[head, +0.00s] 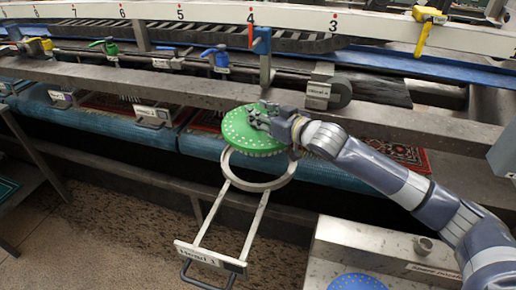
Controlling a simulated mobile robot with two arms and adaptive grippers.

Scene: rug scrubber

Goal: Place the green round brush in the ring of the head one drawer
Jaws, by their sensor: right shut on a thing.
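The green round brush (236,135) is a disc with bristles under it. My right gripper (262,118) is shut on it at its upper right side. The head one drawer (197,252) is pulled out toward the front, with a "Head 1" label and a handle at its front end. Its ring (279,184) is pale grey and appears empty. My left gripper is not in view.
A metal box (336,243) at the lower right carries a blue round brush (356,283). The floor at the left front is open.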

